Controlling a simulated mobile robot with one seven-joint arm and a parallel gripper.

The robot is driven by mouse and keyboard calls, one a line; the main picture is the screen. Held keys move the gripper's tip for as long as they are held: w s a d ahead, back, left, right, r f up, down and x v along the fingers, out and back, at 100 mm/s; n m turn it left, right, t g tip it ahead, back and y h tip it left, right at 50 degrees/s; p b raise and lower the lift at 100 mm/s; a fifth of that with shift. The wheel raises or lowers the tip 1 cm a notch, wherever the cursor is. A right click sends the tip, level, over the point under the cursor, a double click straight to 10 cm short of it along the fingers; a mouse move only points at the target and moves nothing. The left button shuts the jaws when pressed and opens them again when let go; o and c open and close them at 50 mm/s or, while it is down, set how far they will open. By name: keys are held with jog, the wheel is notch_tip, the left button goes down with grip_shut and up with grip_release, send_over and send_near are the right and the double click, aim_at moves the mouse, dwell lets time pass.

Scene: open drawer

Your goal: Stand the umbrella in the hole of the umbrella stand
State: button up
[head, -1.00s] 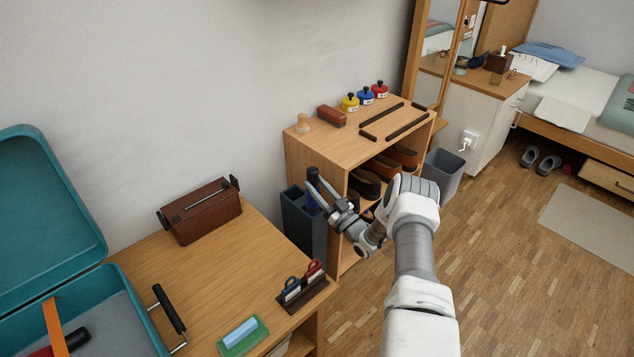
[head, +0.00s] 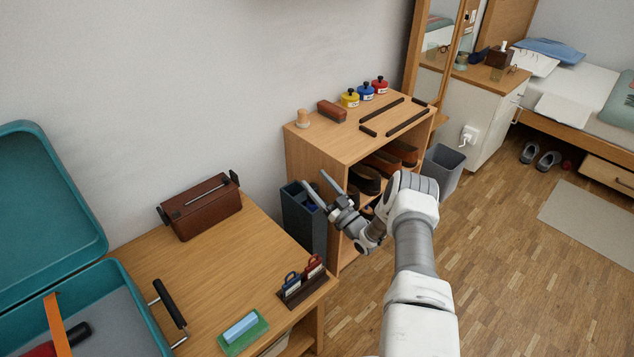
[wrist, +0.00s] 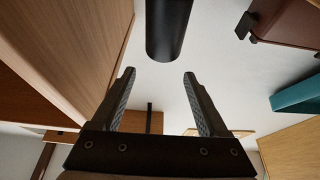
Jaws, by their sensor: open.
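The dark umbrella stand (head: 303,228) is a tall box on the floor, between the wooden table and the shoe rack. My gripper (head: 315,178) is over its top, reaching in from the right with its fingers apart. In the wrist view, the dark cylindrical handle end of the umbrella (wrist: 168,30) is ahead of my open fingers (wrist: 159,73), with a gap between. In the head view a little blue of the umbrella shows by the fingers at the stand's mouth. The rest of it is hidden, and I cannot see how deep it sits.
The shoe rack (head: 322,158) stands close to the right of the stand, with shoes inside and tins on top. The table (head: 222,262) at left bears a brown box (head: 201,207), an open teal case (head: 128,290) and a card holder (head: 303,287). A grey bin (head: 443,172) stands beyond.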

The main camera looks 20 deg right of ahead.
jog(key=p+v, duration=0.3)
jog(key=v, duration=1.4)
dwell(0.3)
